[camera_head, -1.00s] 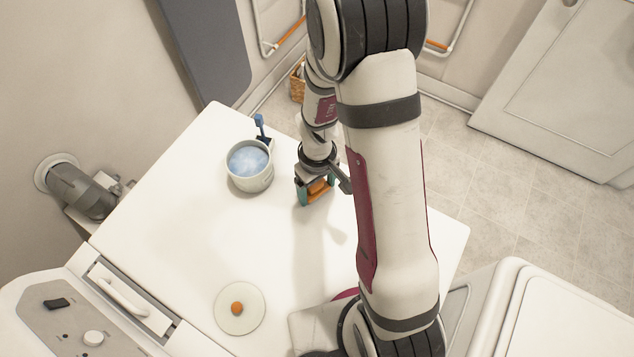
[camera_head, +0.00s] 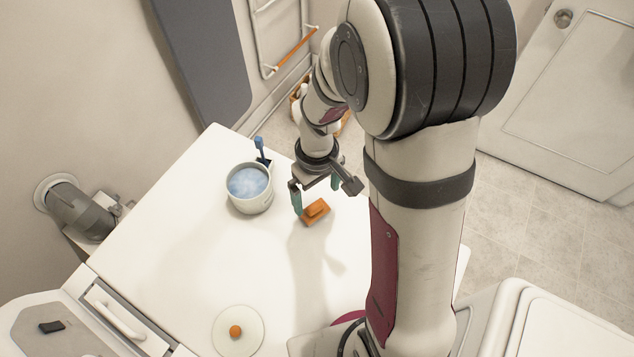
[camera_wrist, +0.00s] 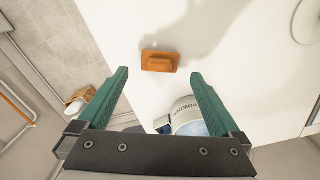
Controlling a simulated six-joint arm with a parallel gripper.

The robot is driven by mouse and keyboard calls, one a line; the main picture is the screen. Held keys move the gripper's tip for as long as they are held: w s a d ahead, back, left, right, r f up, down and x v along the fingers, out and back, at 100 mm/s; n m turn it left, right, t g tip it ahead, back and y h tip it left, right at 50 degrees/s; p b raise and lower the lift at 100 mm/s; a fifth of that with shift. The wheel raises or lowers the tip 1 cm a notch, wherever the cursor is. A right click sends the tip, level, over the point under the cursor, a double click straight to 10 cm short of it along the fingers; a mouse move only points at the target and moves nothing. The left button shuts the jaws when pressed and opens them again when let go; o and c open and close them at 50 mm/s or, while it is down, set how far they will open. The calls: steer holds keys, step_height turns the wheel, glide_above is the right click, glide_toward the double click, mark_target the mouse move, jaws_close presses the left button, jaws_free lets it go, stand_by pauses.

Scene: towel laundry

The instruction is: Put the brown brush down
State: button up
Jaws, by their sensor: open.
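The brown brush (camera_head: 315,212) lies on the white table top (camera_head: 180,230), right of the white pot. In the wrist view the brush (camera_wrist: 160,61) lies flat with its handle block up, beyond the fingertips and between their lines. My gripper (camera_head: 317,196) is open and empty. Its green fingers are spread wide in the wrist view (camera_wrist: 160,75), and the brush is clear of both. In the head view the gripper is just above and behind the brush.
A round lid with an orange knob (camera_head: 236,331) lies at the front. The middle of the table is clear.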

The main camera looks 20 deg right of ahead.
mark_target(317, 209)
steer(key=s+r+m, duration=0.3)
steer(key=s+r, duration=0.3)
steer(key=r, duration=0.4)
steer(key=s+a+r+m+y, duration=0.1)
steer(key=s+r+m, duration=0.1)
steer(key=s, duration=0.4)
steer(key=s+a+r+m, duration=0.1)
steer(key=s+m, duration=0.4)
steer(key=shift+s+a+r+y, duration=0.3)
steer(key=shift+s+r+y, duration=0.05)
steer(key=shift+y, duration=0.05)
steer(key=shift+c, duration=1.4)
